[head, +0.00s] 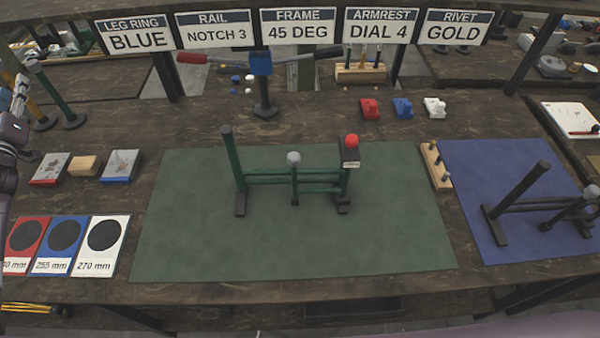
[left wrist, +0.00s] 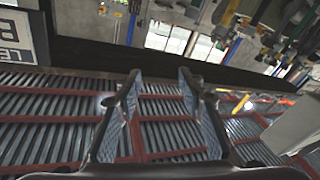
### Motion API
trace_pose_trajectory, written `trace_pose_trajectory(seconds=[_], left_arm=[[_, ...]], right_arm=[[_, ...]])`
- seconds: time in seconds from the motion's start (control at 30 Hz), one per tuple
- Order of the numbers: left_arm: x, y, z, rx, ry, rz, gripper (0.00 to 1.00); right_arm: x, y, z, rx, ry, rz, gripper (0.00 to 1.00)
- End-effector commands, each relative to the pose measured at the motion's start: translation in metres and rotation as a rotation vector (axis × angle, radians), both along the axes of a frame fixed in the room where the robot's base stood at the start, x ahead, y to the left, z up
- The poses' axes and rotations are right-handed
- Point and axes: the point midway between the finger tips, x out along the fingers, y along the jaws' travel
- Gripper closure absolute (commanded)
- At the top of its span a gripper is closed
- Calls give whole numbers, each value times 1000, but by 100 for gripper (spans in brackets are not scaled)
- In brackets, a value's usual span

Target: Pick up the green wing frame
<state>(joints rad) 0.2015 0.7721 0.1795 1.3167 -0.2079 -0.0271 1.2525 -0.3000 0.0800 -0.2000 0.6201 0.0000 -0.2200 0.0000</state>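A green frame (head: 236,165) stands on the green mat (head: 200,240). It has a tall upright at left, horizontal rails, black feet, a grey knob and a red-topped block at right. A separate slanted green post (head: 52,92) with a round black base stands at the far left, beside a yellow one. I cannot tell for certain which is the wing frame. My left gripper (head: 20,92) is at the left edge, near the slanted posts. In the left wrist view its fingers (left wrist: 160,85) are apart with nothing between them. My right gripper is not in view.
Signs (head: 304,27) hang across the back. A stand (head: 263,95) with a blue head is behind the mat. A blue mat (head: 480,180) with a dark frame (head: 525,190) is at right. Marked cards (head: 103,236) lie at left. The front of the green mat is clear.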

Motion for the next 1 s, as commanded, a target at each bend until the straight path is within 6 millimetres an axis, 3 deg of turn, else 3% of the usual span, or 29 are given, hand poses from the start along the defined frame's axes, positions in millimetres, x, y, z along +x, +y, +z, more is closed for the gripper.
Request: trace_pose_trajectory(seconds=[0.03, 0.1, 0.17, 0.3, 0.4, 0.5, 0.67, 0.8, 1.0], left_arm=[[1, -27, -30, 19, 47, -27, 64], [0, -66, -66, 57, 105, -66, 64], [-4, -102, -97, 90, 153, -100, 64], [-26, -193, -161, 166, 242, -185, 64], [-50, -257, -193, 215, 280, -240, 64], [-79, -319, -213, 253, 295, -288, 64], [-127, -406, -217, 293, 282, -338, 64], [-164, -461, -198, 312, 243, -347, 64], [-197, -500, -165, 322, 190, -330, 64]], right_arm=[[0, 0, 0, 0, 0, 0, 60], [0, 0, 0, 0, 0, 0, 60], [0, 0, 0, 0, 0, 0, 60], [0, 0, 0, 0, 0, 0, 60], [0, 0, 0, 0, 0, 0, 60], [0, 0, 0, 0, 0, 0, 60], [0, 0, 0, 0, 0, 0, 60], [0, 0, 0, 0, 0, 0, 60], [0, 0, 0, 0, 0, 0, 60]])
